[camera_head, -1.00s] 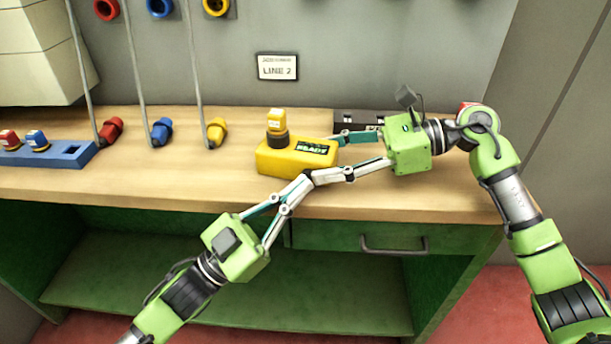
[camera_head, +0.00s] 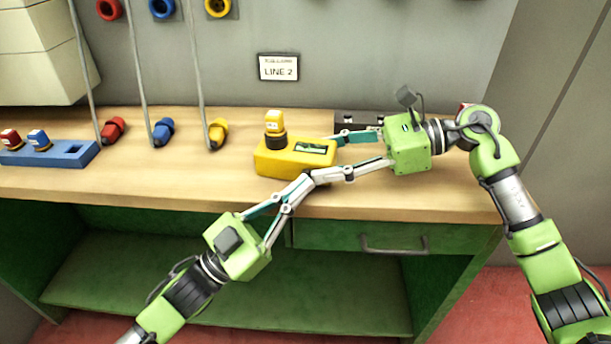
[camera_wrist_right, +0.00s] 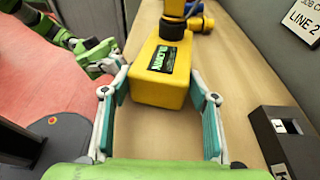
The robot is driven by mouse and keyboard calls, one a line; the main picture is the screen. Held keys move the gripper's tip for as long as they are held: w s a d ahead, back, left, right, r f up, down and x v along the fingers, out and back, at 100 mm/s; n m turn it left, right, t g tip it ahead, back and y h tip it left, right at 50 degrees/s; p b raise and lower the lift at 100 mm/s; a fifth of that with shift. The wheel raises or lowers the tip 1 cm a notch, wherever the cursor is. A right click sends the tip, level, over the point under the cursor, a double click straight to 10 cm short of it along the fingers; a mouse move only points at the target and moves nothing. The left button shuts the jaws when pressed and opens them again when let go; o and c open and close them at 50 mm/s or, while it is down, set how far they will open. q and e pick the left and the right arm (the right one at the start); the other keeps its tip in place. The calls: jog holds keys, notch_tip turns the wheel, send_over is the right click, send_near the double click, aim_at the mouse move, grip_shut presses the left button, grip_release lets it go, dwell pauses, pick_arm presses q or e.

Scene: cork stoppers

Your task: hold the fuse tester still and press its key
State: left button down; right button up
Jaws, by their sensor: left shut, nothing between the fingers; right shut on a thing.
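The yellow fuse tester (camera_head: 268,163) stands on the wooden bench; it also shows in the right wrist view (camera_wrist_right: 150,95). A yellow fuse (camera_head: 274,122) stands upright in the black socket on its top. Its small display (camera_head: 314,147) shows green lettering that I cannot read surely. My right gripper (camera_head: 327,158) is shut on the tester from its right end, one finger on each side. My left gripper (camera_head: 307,178) is shut and empty, its tips at the tester's front right, close to a right fingertip. I cannot see the key; the tips may cover it.
A blue rack (camera_head: 75,158) with a red and a blue fuse stands at the left. Red, blue and yellow plugs (camera_head: 218,133) on cables lie behind. A dark box (camera_head: 350,118) stands behind my right gripper. The bench front (camera_head: 150,185) is clear.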

pick_arm(q)
jog(key=shift+w+a+r, duration=0.1)
jog(key=shift+w+r, duration=0.05)
jog(key=shift+w, duration=0.1)
pick_arm(e)
jog(key=shift+w+d, duration=0.15)
pick_arm(q)
jog(key=shift+s+f, duration=0.3)
jog(key=shift+s, duration=0.35)
pick_arm(e)
jog(key=shift+w+d+f, duration=0.25)
jog(key=shift+w+d, duration=0.05)
jog(key=shift+w, duration=0.1)
jog(key=shift+c, duration=0.2)
jog(key=shift+s+a, duration=0.15)
pick_arm(q)
jog(key=s, duration=0.1)
jog(key=s+a, duration=0.1)
jog(key=s, duration=0.1)
jog(key=shift+s, duration=0.25)
pick_arm(e)
jog(key=shift+s+f, duration=0.1)
jog(key=o, duration=0.9)
jog(key=shift+a, duration=0.1)
